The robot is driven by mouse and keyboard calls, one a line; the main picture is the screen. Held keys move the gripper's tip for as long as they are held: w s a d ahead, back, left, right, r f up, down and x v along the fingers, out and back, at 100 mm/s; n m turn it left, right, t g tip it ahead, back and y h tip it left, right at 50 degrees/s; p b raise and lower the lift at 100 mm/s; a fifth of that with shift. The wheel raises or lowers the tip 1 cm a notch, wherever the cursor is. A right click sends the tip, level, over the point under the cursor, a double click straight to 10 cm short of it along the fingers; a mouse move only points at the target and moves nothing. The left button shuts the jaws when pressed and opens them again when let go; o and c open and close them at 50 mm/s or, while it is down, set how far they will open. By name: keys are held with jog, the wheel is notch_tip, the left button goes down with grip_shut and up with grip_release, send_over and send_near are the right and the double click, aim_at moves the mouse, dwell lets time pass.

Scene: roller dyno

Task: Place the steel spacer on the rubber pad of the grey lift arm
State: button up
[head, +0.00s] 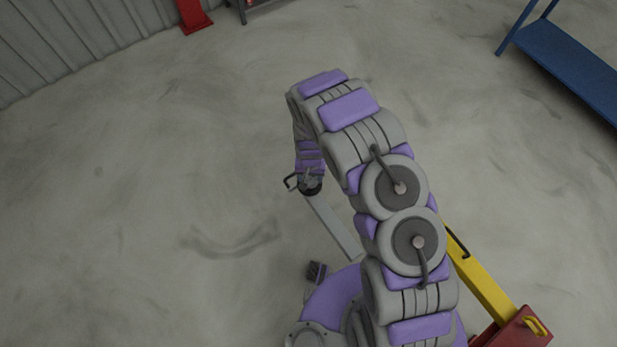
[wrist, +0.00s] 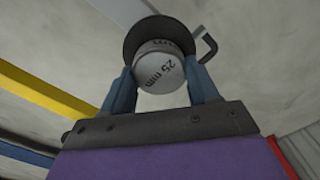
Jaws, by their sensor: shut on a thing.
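My gripper (wrist: 160,72) is shut on the steel spacer (wrist: 162,75), a pale round piece marked "25 mm", with one blue finger on either side. The dark round rubber pad (wrist: 143,30) shows just beyond the spacer in the wrist view, partly covered by it. I cannot tell whether the spacer touches the pad. In the head view my gripper (head: 309,172) points down at the outer end of the grey lift arm (head: 333,226). The spacer is hidden there, and the dark pad (head: 311,189) shows only partly under my gripper.
A dark bent hook (head: 290,182) sticks out beside the pad. A yellow arm (head: 485,285) runs to a red base (head: 515,330) at lower right. A blue bench (head: 570,65) stands at upper right. The concrete floor on the left is clear.

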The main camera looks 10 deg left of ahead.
aim_at(309, 177)
jog(key=shift+d+f, duration=0.3)
jog(key=shift+f, duration=0.15)
jog(key=shift+d+r, duration=0.1)
jog(key=shift+r, duration=0.05)
jog(key=shift+a, duration=0.25)
jog(key=o, duration=0.8)
jog(key=shift+a+f, duration=0.2)
jog(key=shift+a, duration=0.1)
jog(key=o, duration=0.3)
jog(key=shift+a, duration=0.3)
jog(key=shift+o, duration=0.5)
jog(key=shift+d, duration=0.1)
jog(key=shift+d+r, duration=0.15)
jog(key=shift+d, duration=0.4)
jog(key=shift+a+r, duration=0.1)
jog(key=shift+r, duration=0.35)
notch_tip(309, 177, up, 11)
jog(key=p, duration=0.2)
jog(key=shift+a+p, duration=0.25)
jog(key=shift+p, duration=0.1)
